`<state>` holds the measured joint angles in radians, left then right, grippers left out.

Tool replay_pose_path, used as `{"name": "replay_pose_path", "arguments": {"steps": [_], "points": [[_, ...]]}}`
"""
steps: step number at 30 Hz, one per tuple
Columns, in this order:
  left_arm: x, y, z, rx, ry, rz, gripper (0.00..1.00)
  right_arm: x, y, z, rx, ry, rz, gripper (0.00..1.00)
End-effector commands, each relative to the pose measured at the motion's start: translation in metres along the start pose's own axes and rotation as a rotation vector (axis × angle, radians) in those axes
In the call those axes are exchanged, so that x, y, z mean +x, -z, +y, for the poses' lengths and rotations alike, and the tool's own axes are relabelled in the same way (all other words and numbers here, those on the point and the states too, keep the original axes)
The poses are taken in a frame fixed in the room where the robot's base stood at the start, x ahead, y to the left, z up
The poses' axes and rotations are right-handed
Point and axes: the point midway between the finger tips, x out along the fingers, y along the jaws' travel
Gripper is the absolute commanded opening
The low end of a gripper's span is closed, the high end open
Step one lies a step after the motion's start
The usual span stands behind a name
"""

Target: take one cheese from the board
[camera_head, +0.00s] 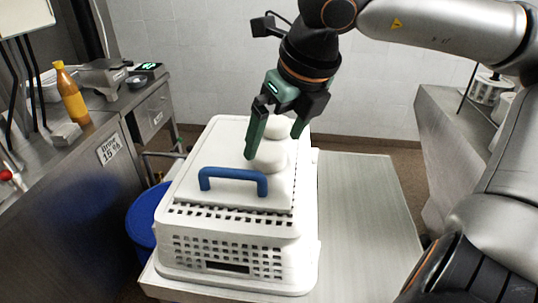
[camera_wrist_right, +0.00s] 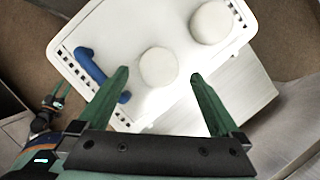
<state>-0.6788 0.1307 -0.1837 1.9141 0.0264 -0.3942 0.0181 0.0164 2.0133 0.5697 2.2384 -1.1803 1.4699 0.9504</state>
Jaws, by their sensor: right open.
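A white board (camera_head: 193,197) with a blue handle (camera_head: 233,180) lies on top of a white perforated basket stack. Two round white cheeses rest on the board: the nearer one (camera_head: 268,158) close to the handle, the other (camera_head: 277,128) behind it. My right gripper (camera_head: 273,147) is open above the board, its green fingers pointing down around the nearer cheese. In the right wrist view that cheese (camera_wrist_right: 158,67) shows between the fingertips (camera_wrist_right: 160,74), and the other cheese (camera_wrist_right: 211,22) lies beyond the right finger. My left gripper (camera_wrist_right: 56,97) shows small at the left of the wrist view; its opening is unclear.
The basket stack (camera_head: 230,250) stands on a metal table (camera_head: 365,210) with free room on its right. A steel counter (camera_head: 80,165) at left holds an orange bottle (camera_head: 71,94) and a scale. A blue bin (camera_head: 146,215) stands between counter and table. Another counter is at right.

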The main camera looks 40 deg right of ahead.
Motion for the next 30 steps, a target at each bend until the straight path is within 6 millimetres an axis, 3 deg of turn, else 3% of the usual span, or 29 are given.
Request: {"name": "replay_pose_path", "arguments": {"steps": [6,15,30], "points": [[-0.002,0.001,0.000,0.001,0.000,0.000,0.50,0.028,0.001,0.002,0.001,-0.001,0.003,1.00],[-0.002,0.001,0.000,0.001,0.000,-0.001,0.50,0.032,0.001,0.001,0.001,0.000,-0.002,1.00],[-0.002,0.001,0.000,0.001,0.000,-0.001,0.50,0.032,0.001,0.001,0.002,0.000,-0.002,0.44]]}}
